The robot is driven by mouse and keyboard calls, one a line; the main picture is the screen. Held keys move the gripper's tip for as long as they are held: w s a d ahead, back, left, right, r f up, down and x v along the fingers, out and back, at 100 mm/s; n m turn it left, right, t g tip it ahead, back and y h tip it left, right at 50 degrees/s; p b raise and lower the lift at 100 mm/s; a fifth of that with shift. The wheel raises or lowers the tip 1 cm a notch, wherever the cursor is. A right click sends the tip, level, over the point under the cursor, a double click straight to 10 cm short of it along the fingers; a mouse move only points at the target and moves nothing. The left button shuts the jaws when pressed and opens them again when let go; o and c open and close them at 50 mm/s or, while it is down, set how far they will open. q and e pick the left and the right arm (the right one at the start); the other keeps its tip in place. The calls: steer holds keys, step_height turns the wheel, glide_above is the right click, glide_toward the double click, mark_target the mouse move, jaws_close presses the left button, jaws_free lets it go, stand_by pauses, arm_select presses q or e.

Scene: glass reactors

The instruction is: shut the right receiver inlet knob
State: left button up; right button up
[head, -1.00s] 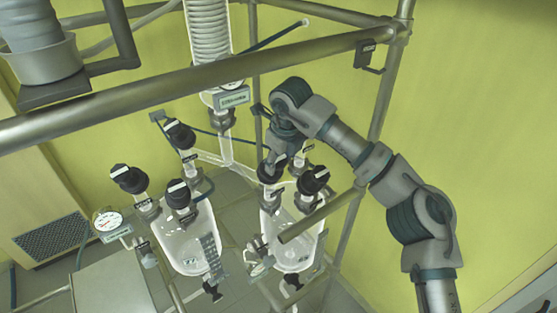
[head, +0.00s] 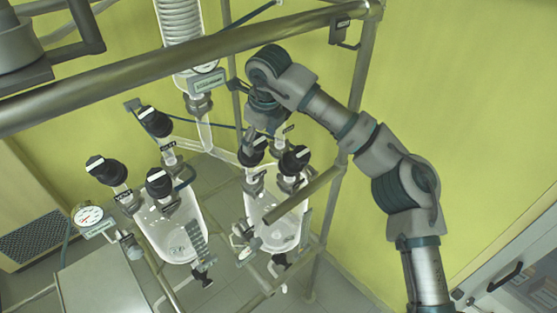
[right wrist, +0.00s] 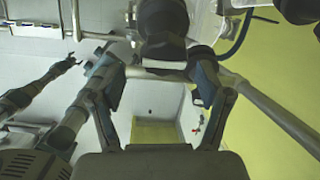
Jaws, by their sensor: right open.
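The right glass receiver (head: 283,232) hangs in the frame in the head view. Two of its black knobs show, one at its left (head: 251,152) and one at its right (head: 294,160). A labelled stem (head: 287,132) rises behind them, its top hidden by my right gripper (head: 264,122). My right gripper points down there. In the right wrist view my right gripper (right wrist: 165,62) is open, its fingers on either side of a dark knob (right wrist: 163,48). I cannot tell whether they touch it. My left gripper (right wrist: 70,63) shows small at the left, its jaws unclear.
The left receiver (head: 170,228) with several black knobs stands beside the right one. A thick metal rail (head: 150,82) crosses above, and a shorter bar (head: 303,195) passes in front of the right receiver. A gauge (head: 88,215) is at the left. The yellow wall side is open.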

steer(key=s+d, duration=0.5)
steer(key=s, duration=0.5)
steer(key=shift+a, duration=0.2)
